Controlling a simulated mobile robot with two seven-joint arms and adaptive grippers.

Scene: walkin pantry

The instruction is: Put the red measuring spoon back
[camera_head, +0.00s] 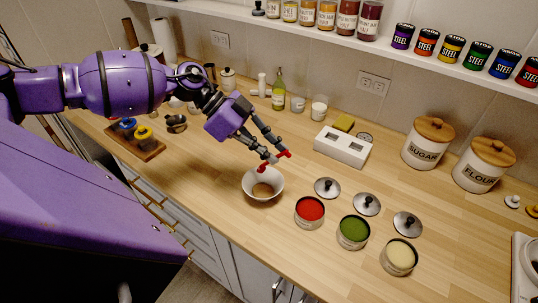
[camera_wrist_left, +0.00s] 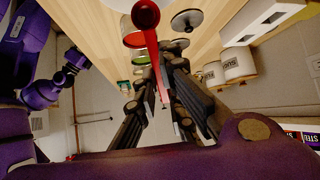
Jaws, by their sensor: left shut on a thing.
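My left gripper (camera_head: 274,162) is shut on the red measuring spoon (camera_wrist_left: 146,16) and holds it above the counter. In the left wrist view the spoon's round bowl sticks out past the fingertips (camera_wrist_left: 160,55), with its handle running back between them. In the head view only small red bits of the spoon (camera_head: 286,154) show at the fingers. The gripper is just above the rim of a white bowl (camera_head: 276,192) with something brown in it. A wooden board (camera_head: 150,155) at the left carries blue and yellow round pieces. My right gripper is not seen.
Open tins with red (camera_head: 310,208), green (camera_head: 354,229) and cream (camera_head: 401,256) contents stand right of the bowl, with metal lids (camera_head: 366,204) behind. A white block (camera_head: 342,147), sugar (camera_head: 428,143) and flour (camera_head: 484,164) canisters stand farther back. A jar shelf (camera_head: 400,50) runs above.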

